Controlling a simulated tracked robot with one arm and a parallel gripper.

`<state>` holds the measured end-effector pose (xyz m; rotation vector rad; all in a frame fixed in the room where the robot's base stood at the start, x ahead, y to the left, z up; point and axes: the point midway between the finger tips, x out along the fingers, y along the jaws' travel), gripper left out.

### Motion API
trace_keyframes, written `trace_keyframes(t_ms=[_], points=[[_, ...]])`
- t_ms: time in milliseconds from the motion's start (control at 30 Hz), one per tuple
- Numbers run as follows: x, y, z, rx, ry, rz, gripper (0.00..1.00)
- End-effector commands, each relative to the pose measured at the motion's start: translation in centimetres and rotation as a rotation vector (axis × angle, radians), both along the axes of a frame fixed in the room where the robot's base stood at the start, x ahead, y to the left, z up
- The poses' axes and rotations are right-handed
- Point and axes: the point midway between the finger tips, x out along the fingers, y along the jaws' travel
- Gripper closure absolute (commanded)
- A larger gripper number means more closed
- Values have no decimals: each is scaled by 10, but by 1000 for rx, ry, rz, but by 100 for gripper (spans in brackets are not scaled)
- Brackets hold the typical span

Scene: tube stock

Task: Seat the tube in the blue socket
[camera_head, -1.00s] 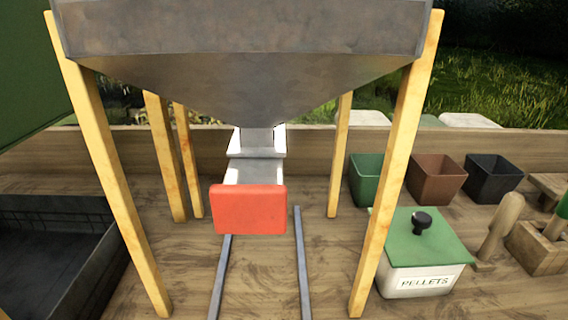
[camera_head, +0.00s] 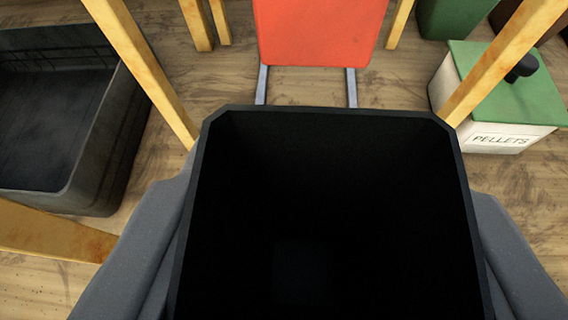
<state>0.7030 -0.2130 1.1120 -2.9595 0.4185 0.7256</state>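No tube and no blue socket show in this view. My gripper (camera_head: 330,188) has one grey finger along each side of a square black pot (camera_head: 330,113) and is shut on it. The pot is close to the camera, with its open top towards me. Its inside is too dark to tell whether it holds anything. The pot hides much of the wooden surface below and the near part of the rails.
A red block-shaped front (camera_head: 320,32) stands ahead, above two grey rails (camera_head: 352,88). Wooden posts (camera_head: 150,70) rise on both sides. A black tray (camera_head: 118,125) is at left; a green-lidded PELLETS box (camera_head: 492,130) is at right.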

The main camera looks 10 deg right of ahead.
Motion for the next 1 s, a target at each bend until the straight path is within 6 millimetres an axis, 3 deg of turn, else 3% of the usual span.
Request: trace_keyframes(t_ms=[1000], points=[[0,-1,-62,-1,-2,-1,98]])
